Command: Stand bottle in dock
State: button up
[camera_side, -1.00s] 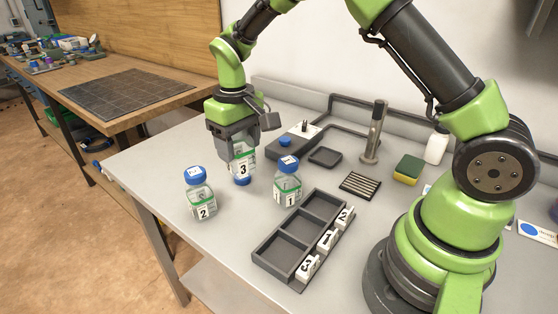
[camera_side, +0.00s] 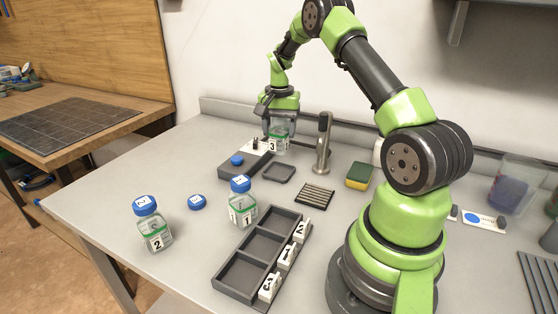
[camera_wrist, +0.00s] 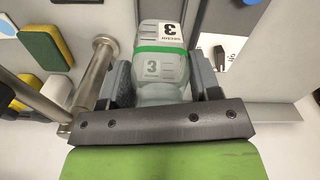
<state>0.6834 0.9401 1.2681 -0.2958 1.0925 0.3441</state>
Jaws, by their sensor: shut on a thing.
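My gripper (camera_side: 279,128) is shut on the clear bottle 3 (camera_side: 279,143) and holds it at the back, left of the metal post. The wrist view shows bottle 3 (camera_wrist: 162,66), with its green band and number, between both fingers; its top is hidden. The dark dock (camera_side: 262,252) has three empty compartments with tags 3, 1 and 2, tag 3 nearest the front. Bottle 1 (camera_side: 242,208) and bottle 2 (camera_side: 154,234) stand upright with blue caps left of the dock. A loose blue cap (camera_side: 197,202) lies between them.
A metal post (camera_side: 323,145) stands right of bottle 3. A dark box with a blue button (camera_side: 237,160), a small square tray (camera_side: 278,173), a slotted plate (camera_side: 314,195) and a sponge (camera_side: 359,175) lie nearby. The table's left front is clear.

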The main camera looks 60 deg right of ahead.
aim_at(279, 152)
notch_tip(279, 152, down, 7)
jog(key=shift+r, duration=0.15)
dwell(0.4)
jog(key=o, duration=0.9)
